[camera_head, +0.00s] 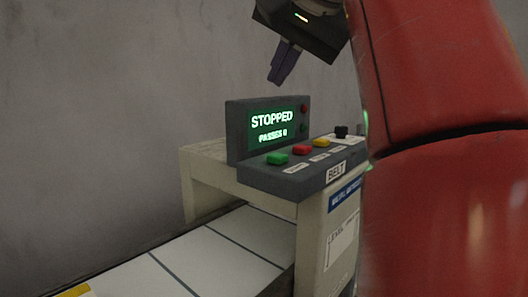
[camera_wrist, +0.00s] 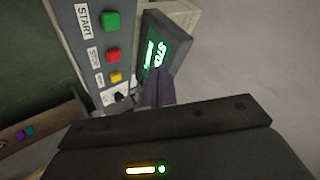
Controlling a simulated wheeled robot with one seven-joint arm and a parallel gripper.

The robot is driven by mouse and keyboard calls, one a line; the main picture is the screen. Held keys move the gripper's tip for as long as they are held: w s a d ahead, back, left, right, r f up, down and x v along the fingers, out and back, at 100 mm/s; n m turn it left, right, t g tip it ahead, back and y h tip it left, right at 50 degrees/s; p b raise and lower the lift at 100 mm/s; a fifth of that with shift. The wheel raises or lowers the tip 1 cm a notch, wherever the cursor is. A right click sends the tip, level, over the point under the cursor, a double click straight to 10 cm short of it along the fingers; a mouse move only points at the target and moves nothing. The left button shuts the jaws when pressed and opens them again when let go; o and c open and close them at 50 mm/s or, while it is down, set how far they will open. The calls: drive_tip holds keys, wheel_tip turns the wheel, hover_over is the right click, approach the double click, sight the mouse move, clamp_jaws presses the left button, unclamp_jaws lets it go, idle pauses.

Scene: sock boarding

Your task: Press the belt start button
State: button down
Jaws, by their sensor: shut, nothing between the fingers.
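The green start button (camera_head: 277,158) sits at the left end of the grey belt control panel (camera_head: 262,183). In the wrist view the green button (camera_wrist: 111,22) is at the top, beside a label reading START. The screen (camera_head: 272,127) behind the buttons reads STOPPED and PASSES 0. My gripper (camera_head: 275,82) is shut and empty, above the screen and apart from the panel, its purple fingers pointing down. In the wrist view its fingers (camera_wrist: 157,92) overlap the lower part of the screen.
A red button (camera_head: 302,149), a yellow button (camera_head: 321,142) and a black knob (camera_head: 341,131) line the panel right of the green one. A pale belt (camera_head: 215,250) passes under the panel's housing. The wall behind is bare.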

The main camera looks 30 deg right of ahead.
sight(280, 157)
drive_tip(key=shift+f, duration=0.15)
wheel_tip(280, 157, down, 9)
drive_tip(key=b, duration=0.5)
drive_tip(key=shift+r, duration=0.2)
idle(1.9)
drive_tip(key=shift+f+b, duration=0.3)
drive_tip(key=shift+f, duration=0.1)
